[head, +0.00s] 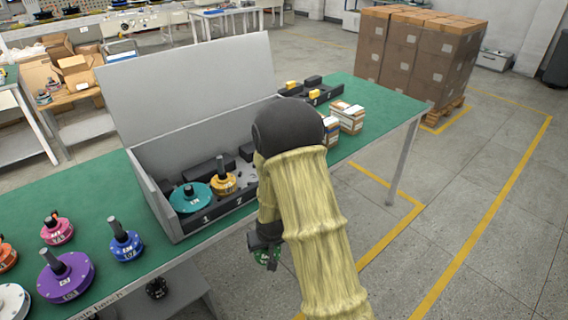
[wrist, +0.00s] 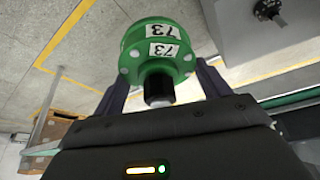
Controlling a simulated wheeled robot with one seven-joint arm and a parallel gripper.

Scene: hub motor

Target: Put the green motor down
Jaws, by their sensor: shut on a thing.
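The green motor (wrist: 158,50) fills the upper middle of the wrist view, with white labels reading 73 and a dark shaft. My gripper (wrist: 160,95) is shut on it, with one finger on each side. In the head view a small part of the green motor (head: 266,257) shows below my gripper (head: 264,243), left of my arm and in front of the table's edge, over the floor. Most of the motor is hidden there.
The green table (head: 110,204) carries an open grey case (head: 185,222) holding a teal motor (head: 190,197) and a yellow one (head: 223,183). Purple (head: 65,277), blue (head: 126,246) and pink (head: 57,232) motors stand at left. Small boxes (head: 348,117) stand at the right end.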

